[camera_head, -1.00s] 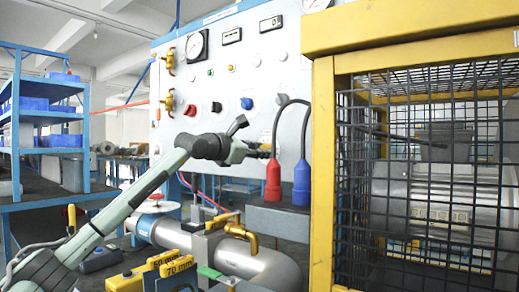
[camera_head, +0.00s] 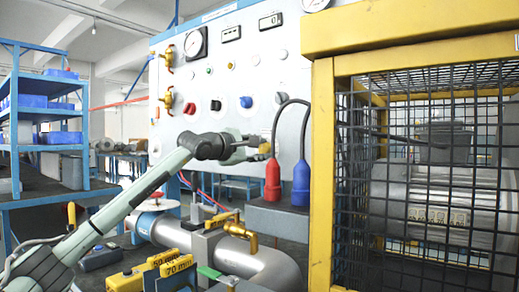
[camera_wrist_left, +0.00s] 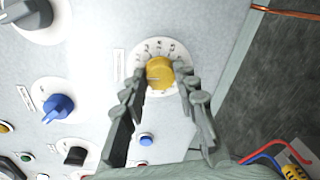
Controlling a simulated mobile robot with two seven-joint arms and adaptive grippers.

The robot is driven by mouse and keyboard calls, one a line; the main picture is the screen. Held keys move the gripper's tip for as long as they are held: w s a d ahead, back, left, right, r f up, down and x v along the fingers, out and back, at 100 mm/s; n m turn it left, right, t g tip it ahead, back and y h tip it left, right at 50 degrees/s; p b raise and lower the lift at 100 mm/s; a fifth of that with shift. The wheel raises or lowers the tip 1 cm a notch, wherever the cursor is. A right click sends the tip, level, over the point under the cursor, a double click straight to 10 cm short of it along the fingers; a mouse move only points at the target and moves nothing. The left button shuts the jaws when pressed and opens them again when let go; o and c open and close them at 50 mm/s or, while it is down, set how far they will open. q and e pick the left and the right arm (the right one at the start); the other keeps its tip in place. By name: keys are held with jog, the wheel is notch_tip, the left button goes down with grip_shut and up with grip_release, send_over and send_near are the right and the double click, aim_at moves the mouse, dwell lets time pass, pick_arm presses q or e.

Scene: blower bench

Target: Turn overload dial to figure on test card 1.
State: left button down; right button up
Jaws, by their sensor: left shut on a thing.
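A yellow dial (camera_wrist_left: 160,73) sits on a round white scale plate on the grey-white panel in the left wrist view. Figures ring it, too small to read surely. A pale mark shows on the dial's lower left. My left gripper (camera_wrist_left: 165,82) has one finger on each side of the dial and is shut on it. In the head view my left gripper (camera_head: 262,147) is at the lower right of the panel (camera_head: 235,70), and the dial is mostly hidden by the fingers. No label naming the dial is readable. I cannot make out a test card. My right gripper is not in view.
A blue dial (camera_wrist_left: 58,106) and a black knob (camera_wrist_left: 76,155) are on the panel nearby. A yellow-framed mesh cage (camera_head: 322,170) stands at right; a pipe (camera_head: 260,265) runs below.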

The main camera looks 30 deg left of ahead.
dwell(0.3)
pick_arm(q)
jog(key=c, duration=1.2)
grip_release()
jog(key=shift+o, duration=0.2)
jog(key=s+a, duration=0.1)
jog(key=s, duration=1.1)
jog(key=shift+a+r, duration=0.2)
jog(key=shift+r, duration=0.15)
